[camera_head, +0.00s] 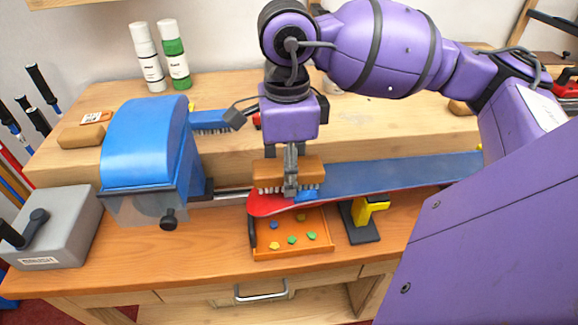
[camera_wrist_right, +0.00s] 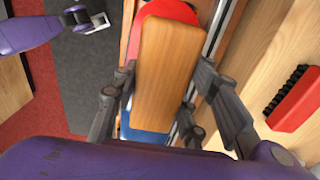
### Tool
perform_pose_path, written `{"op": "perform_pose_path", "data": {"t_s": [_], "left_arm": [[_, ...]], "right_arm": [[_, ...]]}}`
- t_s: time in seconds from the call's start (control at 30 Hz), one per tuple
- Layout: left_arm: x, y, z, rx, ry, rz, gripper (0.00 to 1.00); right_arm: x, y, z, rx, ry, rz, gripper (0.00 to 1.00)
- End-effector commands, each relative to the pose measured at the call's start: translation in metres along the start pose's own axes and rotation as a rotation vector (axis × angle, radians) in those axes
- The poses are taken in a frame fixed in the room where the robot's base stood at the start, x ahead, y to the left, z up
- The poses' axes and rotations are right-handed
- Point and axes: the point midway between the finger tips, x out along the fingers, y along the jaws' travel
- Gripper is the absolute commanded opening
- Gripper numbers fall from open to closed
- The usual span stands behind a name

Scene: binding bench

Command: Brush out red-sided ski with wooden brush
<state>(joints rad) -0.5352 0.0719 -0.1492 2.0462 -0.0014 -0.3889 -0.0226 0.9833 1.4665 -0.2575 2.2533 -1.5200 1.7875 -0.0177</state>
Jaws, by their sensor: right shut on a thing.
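The ski (camera_head: 390,175) lies across the bench with a blue upper face and red side edge. Its red tip (camera_head: 262,205) points left; the tip also shows in the right wrist view (camera_wrist_right: 170,9). My right gripper (camera_head: 291,183) is shut on the wooden brush (camera_head: 268,172), which sits over the ski near the tip, bristles down. Bristle contact looks likely but is partly hidden by the fingers. In the right wrist view the brush's wooden back (camera_wrist_right: 165,75) lies between the fingers. My left gripper (camera_wrist_right: 90,15) shows small there, its opening unclear.
A blue-hooded machine (camera_head: 150,150) stands left of the ski tip. A blue brush (camera_head: 210,122) lies behind, and a red brush (camera_wrist_right: 293,98) shows in the wrist view. An orange tray (camera_head: 290,250) with several wax bits is below the tip. A yellow-and-black support (camera_head: 362,222) stands right of it.

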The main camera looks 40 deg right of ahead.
Motion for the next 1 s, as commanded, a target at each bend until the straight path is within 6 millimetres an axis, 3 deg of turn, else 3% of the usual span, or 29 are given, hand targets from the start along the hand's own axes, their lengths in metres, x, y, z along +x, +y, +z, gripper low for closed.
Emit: {"op": "perform_pose_path", "data": {"t_s": [0.03, 0.2, 0.4, 0.6, 1.0], "left_arm": [[-0.004, -0.002, -0.009, 0.001, 0.010, -0.002, 0.40], [-0.011, -0.003, -0.023, 0.000, 0.029, -0.004, 0.40], [-0.022, -0.002, -0.023, -0.011, 0.021, -0.004, 0.40], [-0.024, -0.003, -0.023, -0.012, 0.020, -0.006, 0.40], [-0.024, -0.003, -0.027, -0.012, 0.027, -0.005, 0.40]], "right_arm": [[-0.022, -0.003, -0.002, 0.004, -0.004, -0.013, 0.15], [-0.045, -0.003, -0.007, 0.008, -0.002, -0.009, 0.15], [-0.069, -0.002, -0.011, 0.010, -0.003, -0.009, 0.15], [-0.080, -0.002, -0.014, 0.011, -0.001, -0.006, 0.15], [-0.078, -0.001, -0.014, -0.003, 0.000, -0.003, 0.15]]}}
